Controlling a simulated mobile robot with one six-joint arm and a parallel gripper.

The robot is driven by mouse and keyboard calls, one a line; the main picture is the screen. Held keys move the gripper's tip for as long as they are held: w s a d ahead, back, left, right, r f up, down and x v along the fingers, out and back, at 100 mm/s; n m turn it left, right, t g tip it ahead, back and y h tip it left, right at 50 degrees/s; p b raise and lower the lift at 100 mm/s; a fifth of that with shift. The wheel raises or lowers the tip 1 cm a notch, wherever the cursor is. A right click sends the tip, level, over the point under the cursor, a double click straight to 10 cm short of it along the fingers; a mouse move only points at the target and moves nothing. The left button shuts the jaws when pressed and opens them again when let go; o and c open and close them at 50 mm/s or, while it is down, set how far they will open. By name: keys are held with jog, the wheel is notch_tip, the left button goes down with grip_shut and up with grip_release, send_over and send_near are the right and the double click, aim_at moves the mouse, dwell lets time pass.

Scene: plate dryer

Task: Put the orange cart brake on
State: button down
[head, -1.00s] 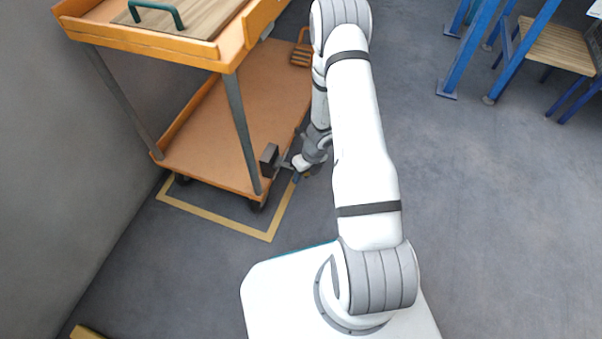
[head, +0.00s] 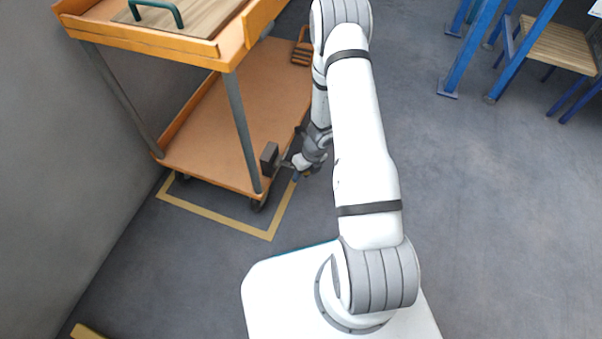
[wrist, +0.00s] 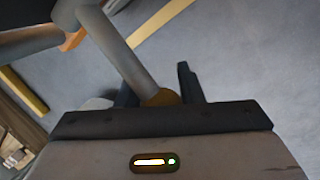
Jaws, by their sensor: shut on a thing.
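The orange cart (head: 235,110) stands at the left in the head view, with two decks on grey posts and dark wheels. A dark block (head: 269,158) sits at its near right lower corner, and a short bar runs from it to my gripper (head: 302,175). In the wrist view a grey lever (wrist: 122,55) comes down to a brownish-yellow end (wrist: 160,97) between the dark fingers of my gripper (wrist: 156,80). My gripper is shut on this lever end, low beside the cart. In the head view my wrist partly hides the grip.
Yellow floor tape (head: 222,220) runs around the cart's near corner. A grey wall (head: 50,170) stands close on the left. A blue-framed rack (head: 465,50) stands at the upper right. The floor (head: 500,210) on the right is clear.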

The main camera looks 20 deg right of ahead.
jog(key=shift+w+a+r, duration=0.15)
jog(key=shift+w, duration=0.2)
jog(key=c, duration=1.3)
grip_release()
jog(key=shift+o, duration=1.3)
jog(key=shift+s, duration=0.2)
jog(key=p+v, duration=0.4)
jog(key=v, duration=0.3)
jog(key=shift+d+r+p, duration=0.25)
jog(key=shift+r+p, duration=0.05)
